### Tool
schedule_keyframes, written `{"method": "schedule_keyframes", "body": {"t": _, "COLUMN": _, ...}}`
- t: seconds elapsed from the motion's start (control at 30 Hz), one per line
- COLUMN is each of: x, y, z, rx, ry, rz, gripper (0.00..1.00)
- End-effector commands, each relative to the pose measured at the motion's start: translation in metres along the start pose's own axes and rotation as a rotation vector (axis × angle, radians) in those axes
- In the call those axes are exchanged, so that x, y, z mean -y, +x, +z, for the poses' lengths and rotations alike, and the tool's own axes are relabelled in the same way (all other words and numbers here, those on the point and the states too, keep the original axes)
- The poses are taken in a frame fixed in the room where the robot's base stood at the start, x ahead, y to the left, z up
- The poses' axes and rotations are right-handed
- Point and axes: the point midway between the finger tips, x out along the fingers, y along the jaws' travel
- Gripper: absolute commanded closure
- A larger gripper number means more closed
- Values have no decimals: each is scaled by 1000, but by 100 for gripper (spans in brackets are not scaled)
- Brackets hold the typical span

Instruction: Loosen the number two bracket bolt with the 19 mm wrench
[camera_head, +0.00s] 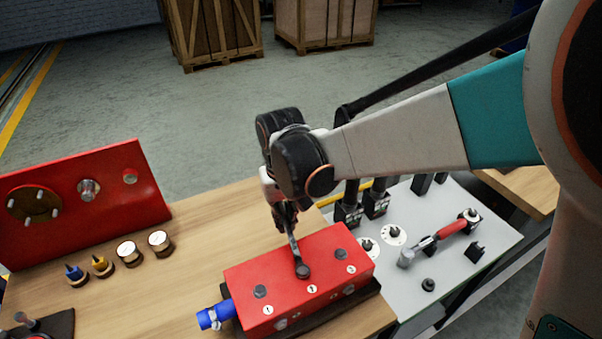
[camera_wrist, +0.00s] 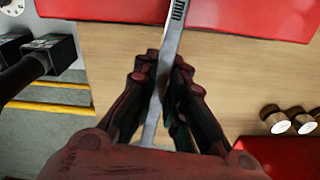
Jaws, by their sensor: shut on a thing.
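The red bracket block (camera_head: 332,250) lies on the wooden bench with a row of dark bolts on top. One bolt (camera_head: 260,291) is at the left and another (camera_head: 340,254) at the right. My gripper (camera_head: 284,212) is shut on the steel wrench (camera_head: 293,248), which also shows between the fingers in the wrist view (camera_wrist: 171,42). The wrench slants down to the block, and its head is at the middle bolt position, hiding that bolt. I cannot tell whether the head is fully seated. In the wrist view my gripper (camera_wrist: 165,75) grips the shank.
A blue fitting (camera_head: 215,315) sticks out from the block's left end. Left are a red plate (camera_head: 85,195) and several small capped parts (camera_head: 130,253). Right is a grey panel (camera_head: 470,275) with a red-handled tool (camera_head: 440,236) and black posts. Bare wood lies left of the block.

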Motion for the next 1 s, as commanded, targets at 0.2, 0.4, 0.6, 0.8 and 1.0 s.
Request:
{"method": "schedule_keyframes", "body": {"t": 0.2, "x": 11, "y": 1, "z": 0, "rx": -1, "ry": -87, "rz": -4, "gripper": 100}}
{"method": "schedule_keyframes", "body": {"t": 0.4, "x": 11, "y": 1, "z": 0, "rx": -1, "ry": -88, "rz": -5, "gripper": 100}}
{"method": "schedule_keyframes", "body": {"t": 0.6, "x": 11, "y": -4, "z": 0, "rx": -1, "ry": -87, "rz": -5, "gripper": 100}}
{"method": "schedule_keyframes", "body": {"t": 0.8, "x": 11, "y": -12, "z": 0, "rx": 0, "ry": -87, "rz": -5, "gripper": 100}}
{"method": "schedule_keyframes", "body": {"t": 1.0, "x": 11, "y": -12, "z": 0, "rx": 0, "ry": -87, "rz": -4, "gripper": 100}}
